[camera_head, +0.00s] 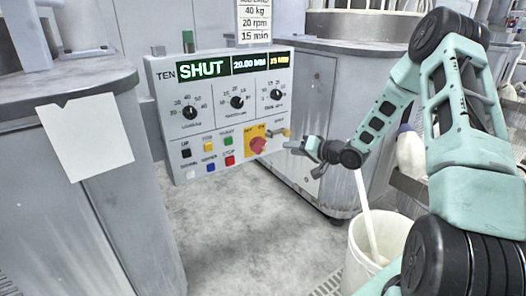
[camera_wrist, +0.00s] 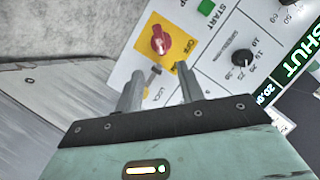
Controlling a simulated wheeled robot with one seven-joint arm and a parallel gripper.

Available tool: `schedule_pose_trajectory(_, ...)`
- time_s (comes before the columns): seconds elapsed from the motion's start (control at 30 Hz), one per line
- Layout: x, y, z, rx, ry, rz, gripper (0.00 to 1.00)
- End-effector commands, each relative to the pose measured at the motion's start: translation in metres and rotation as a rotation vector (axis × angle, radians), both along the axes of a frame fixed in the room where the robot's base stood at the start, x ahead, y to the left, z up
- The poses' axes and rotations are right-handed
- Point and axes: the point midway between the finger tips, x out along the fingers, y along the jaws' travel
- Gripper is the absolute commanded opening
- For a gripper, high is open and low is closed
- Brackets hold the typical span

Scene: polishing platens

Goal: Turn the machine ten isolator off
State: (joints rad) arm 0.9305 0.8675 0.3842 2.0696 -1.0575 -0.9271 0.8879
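The machine ten control panel (camera_head: 222,115) is a pale box with "TEN" and a green "SHUT" display. Its isolator is a red rotary knob (camera_head: 258,145) on a yellow plate at the lower right; the knob also shows in the wrist view (camera_wrist: 160,42). My gripper (camera_head: 290,144) is just right of the knob, pointing at the panel. In the wrist view my gripper (camera_wrist: 158,80) has two grey fingers apart, with nothing held. A small grey-brown tab (camera_wrist: 154,72) by the word "LOCK" shows between the fingers. The knob lies beyond the fingertips; whether anything touches is unclear.
Coloured buttons (camera_head: 208,144) and several black dials (camera_head: 237,102) crowd the panel beside the isolator. Grey machine bodies stand left (camera_head: 125,225) and behind (camera_head: 312,100). A white bucket (camera_head: 362,250) stands below my arm. The floor (camera_head: 235,235) below the panel is clear.

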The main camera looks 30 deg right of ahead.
Motion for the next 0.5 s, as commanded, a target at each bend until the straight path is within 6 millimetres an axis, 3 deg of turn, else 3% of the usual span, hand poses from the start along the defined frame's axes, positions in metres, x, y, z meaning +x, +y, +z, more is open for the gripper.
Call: schedule_pose_trajectory(0.5,0.098,0.034,-0.032,-0.001,-0.001,0.002,0.38)
